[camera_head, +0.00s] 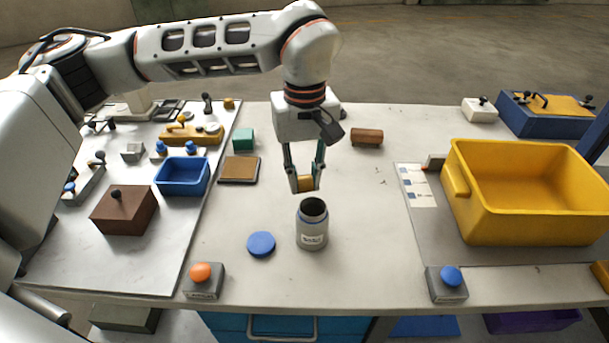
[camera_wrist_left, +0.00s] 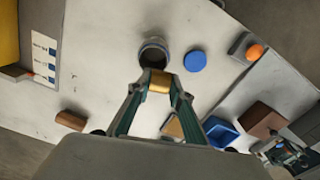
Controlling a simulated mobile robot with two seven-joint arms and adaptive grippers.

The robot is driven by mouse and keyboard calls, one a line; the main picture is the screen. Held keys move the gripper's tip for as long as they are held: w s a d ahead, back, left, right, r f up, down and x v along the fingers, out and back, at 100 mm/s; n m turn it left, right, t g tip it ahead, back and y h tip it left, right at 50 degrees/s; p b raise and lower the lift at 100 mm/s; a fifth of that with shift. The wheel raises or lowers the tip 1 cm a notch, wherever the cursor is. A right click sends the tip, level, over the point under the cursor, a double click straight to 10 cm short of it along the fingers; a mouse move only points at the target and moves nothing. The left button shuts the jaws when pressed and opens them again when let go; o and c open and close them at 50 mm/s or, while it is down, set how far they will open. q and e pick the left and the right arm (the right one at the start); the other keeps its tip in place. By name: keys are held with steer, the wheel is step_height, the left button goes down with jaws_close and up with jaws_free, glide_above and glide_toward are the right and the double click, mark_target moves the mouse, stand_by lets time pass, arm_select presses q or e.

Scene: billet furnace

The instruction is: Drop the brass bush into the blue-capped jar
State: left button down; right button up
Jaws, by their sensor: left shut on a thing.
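The brass bush (camera_head: 305,184) is a short golden cylinder held between the fingertips of my left gripper (camera_head: 305,182), which is shut on it. The bush also shows in the left wrist view (camera_wrist_left: 160,82). The jar (camera_head: 312,226) is grey with a pale label and stands upright and open on the table. In the head view the bush appears just above and behind the jar's dark mouth, apart from it. The blue cap (camera_head: 261,244) lies flat on the table to the left of the jar; it also shows in the left wrist view (camera_wrist_left: 195,61). My right gripper is not in view.
An orange-button box (camera_head: 203,280) and a blue-button box (camera_head: 447,283) stand at the front edge. A yellow bin (camera_head: 525,225) is at the right, a blue tray (camera_head: 183,176) at the left. A brown cylinder (camera_head: 367,138) lies behind. Table right of the jar is clear.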

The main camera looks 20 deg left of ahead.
mark_target(305, 178)
arm_select(q)
steer(key=c, duration=1.7)
jaws_free()
steer(key=shift+r, duration=0.15)
step_height(305, 178, up, 12)
steer(key=shift+f, duration=0.1)
